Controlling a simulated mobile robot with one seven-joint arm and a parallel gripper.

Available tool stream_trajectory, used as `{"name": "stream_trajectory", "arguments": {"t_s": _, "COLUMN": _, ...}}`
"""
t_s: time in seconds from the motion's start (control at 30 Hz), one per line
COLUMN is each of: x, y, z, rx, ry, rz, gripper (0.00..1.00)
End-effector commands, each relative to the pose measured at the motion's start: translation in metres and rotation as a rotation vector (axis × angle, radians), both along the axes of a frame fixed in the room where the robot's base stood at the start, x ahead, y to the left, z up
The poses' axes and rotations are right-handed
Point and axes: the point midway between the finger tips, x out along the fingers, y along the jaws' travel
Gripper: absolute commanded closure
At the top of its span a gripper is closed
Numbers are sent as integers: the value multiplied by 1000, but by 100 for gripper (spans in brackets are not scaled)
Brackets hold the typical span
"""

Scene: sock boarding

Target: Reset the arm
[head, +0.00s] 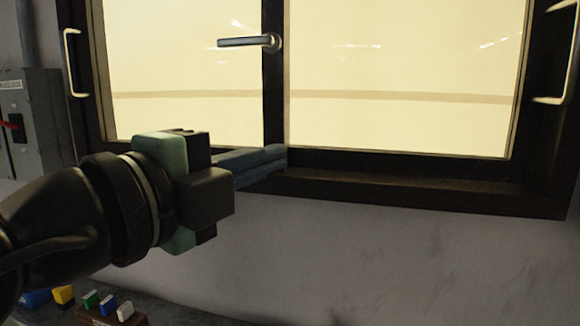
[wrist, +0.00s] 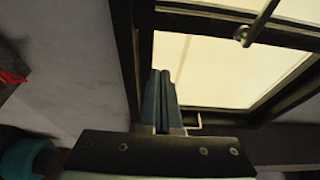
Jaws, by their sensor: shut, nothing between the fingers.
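My gripper (head: 282,156) reaches in from the left in the head view, its blue-grey fingers pointing right in front of the lower window frame. The fingers are shut with nothing between them. In the wrist view my gripper (wrist: 162,72) shows its two fingers side by side and closed, pointing up the picture toward the window frame. Whether the fingertips touch the frame cannot be told. My arm extends to the lower left of the head view.
A dark-framed window (head: 400,165) with a lever handle (head: 250,41) fills the upper part. A grey box with a red switch (head: 14,122) is on the wall at left. Small coloured blocks (head: 92,300) sit at lower left. The wall (head: 350,260) below the window is bare.

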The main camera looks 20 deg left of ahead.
Motion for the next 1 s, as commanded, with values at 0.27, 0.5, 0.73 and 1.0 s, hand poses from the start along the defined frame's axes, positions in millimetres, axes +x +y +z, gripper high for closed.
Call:
{"name": "stream_trajectory", "arguments": {"t_s": 0.27, "x": -1, "y": -12, "z": 7, "rx": -160, "ry": -19, "rz": 23, "gripper": 100}}
{"name": "stream_trajectory", "arguments": {"t_s": 0.5, "x": 7, "y": -54, "z": 35, "rx": -716, "ry": -136, "rz": 34, "gripper": 100}}
{"name": "stream_trajectory", "arguments": {"t_s": 0.73, "x": -27, "y": -94, "z": 65, "rx": -1221, "ry": -279, "rz": -127, "gripper": 100}}
{"name": "stream_trajectory", "arguments": {"t_s": 1.0, "x": -71, "y": -118, "z": 84, "rx": -1512, "ry": -365, "rz": -342, "gripper": 100}}
